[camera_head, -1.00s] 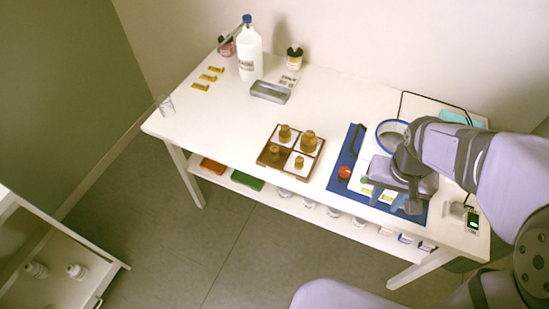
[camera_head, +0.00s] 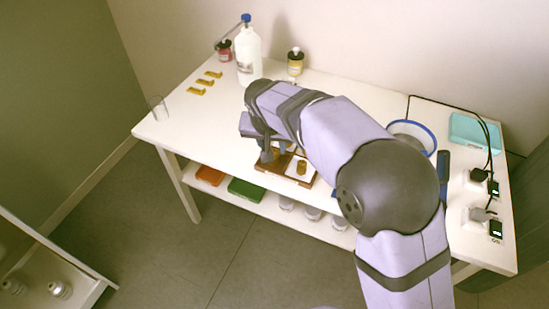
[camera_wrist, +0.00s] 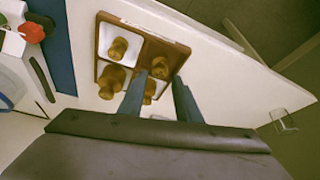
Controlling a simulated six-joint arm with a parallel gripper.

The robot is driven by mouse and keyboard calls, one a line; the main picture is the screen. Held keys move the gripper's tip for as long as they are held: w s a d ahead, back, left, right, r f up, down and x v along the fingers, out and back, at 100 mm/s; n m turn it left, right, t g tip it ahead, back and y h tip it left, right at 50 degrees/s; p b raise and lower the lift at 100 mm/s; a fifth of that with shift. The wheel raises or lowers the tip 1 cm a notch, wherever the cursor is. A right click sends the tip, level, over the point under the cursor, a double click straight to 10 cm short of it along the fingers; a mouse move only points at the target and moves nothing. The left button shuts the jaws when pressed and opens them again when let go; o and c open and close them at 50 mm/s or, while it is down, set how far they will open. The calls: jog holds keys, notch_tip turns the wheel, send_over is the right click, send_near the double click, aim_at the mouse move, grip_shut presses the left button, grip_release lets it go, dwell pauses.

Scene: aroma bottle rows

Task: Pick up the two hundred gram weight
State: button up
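Several brass weights stand upright in a brown wooden tray (camera_wrist: 99,45) with white compartments. In the wrist view one is at upper left (camera_wrist: 118,48), a larger one at lower left (camera_wrist: 110,80), one at upper right (camera_wrist: 160,67), and one at lower right (camera_wrist: 151,88), partly behind a finger. No mark tells me which is two hundred grams. My gripper (camera_wrist: 160,78) is open and empty, pointing down over the tray's right-hand compartments in that view. In the head view my gripper (camera_head: 270,160) and arm hide most of the tray (camera_head: 290,178); one weight (camera_head: 301,167) shows.
A clear glass (camera_head: 158,108) is near the left edge. The table between glass and tray is clear.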

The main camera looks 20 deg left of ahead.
aim_at(275, 152)
jog(key=shift+p+x, duration=0.5)
jog(key=shift+x, duration=2.8)
jog(key=shift+s, duration=0.15)
jog(key=shift+d, duration=0.1)
jog(key=shift+c, duration=0.7)
jog(key=c, duration=0.5)
